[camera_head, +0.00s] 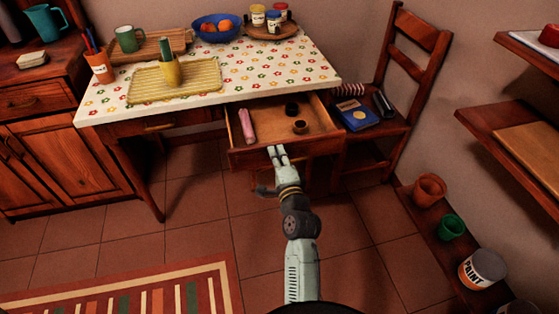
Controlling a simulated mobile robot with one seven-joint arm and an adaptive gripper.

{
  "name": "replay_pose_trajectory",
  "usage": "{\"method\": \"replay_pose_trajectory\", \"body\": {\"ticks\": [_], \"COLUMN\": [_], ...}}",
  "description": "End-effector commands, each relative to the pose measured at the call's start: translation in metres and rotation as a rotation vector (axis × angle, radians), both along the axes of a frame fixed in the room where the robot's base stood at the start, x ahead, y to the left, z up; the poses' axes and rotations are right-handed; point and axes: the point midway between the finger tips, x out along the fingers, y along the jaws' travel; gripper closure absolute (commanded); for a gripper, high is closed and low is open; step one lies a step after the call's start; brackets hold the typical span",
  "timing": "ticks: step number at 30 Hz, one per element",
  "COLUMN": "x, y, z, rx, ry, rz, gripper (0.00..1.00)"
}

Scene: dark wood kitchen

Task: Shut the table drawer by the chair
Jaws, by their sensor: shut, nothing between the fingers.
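The table drawer (276,118) by the chair stands pulled out from under the right side of the table (226,73). Inside it lie a pink object (246,126) at the left and two small dark round objects, one (300,127) nearer its front. My gripper (277,150) is shut and empty. The wooden chair (413,60) stands right of the drawer. The drawer's handle cannot be made out behind my gripper.
The chair seat holds a blue book (358,115) and other items. A second drawer (130,127) at the table's left looks shut. Pots and a paint can (482,269) line a low shelf at the right. The tiled floor before the table is clear, with a striped rug (130,292) at lower left.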

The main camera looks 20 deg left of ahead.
Motion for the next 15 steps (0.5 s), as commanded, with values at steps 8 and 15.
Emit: {"method": "replay_pose_trajectory", "body": {"ticks": [8,15], "x": [0.061,0.113], "y": [0.039,0.075], "z": [0.000,-0.001], "rx": [0.003,0.002], "ry": [-0.002,-0.001], "rz": [-0.002,-0.001], "gripper": [1.00,1.00]}}
